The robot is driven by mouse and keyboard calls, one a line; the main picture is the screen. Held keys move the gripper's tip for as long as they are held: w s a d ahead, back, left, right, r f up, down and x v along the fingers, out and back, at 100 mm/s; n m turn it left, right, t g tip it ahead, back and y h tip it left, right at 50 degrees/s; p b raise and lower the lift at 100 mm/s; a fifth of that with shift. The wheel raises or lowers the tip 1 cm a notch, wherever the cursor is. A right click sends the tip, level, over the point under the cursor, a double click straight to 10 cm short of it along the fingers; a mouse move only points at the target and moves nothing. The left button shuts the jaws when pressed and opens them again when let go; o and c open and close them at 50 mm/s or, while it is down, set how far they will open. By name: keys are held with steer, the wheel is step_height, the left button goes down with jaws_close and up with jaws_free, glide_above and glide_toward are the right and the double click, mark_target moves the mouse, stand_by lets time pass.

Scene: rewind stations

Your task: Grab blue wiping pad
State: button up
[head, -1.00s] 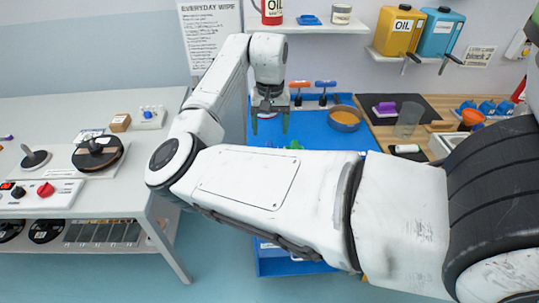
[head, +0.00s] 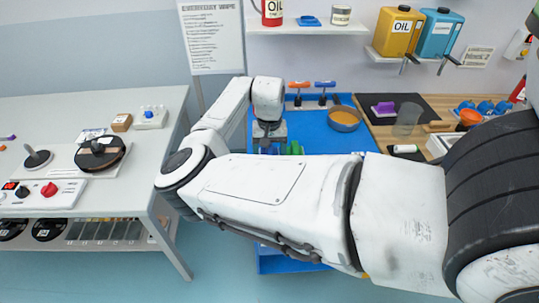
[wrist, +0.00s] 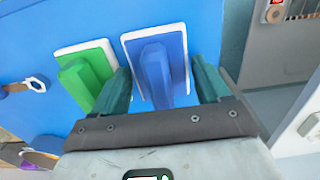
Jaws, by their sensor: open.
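The blue wiping pad (wrist: 158,62) lies on a blue board (wrist: 30,45), with a pale rim and a raised blue handle. A similar green pad (wrist: 83,74) lies just left of it in the wrist view. My gripper (wrist: 161,66) is open, with one teal finger on each side of the blue handle. The left finger is between the two pads. I cannot tell whether the fingers touch the pad. In the head view my gripper (head: 270,146) is low over the blue board, and my arm hides much of the area. The green pad (head: 294,148) shows there beside it.
A clear cup (head: 407,121) is further right. A grey-white bench (head: 60,120) with equipment is at left.

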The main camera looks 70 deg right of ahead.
steer(key=c, duration=0.7)
steer(key=shift+r, duration=0.1)
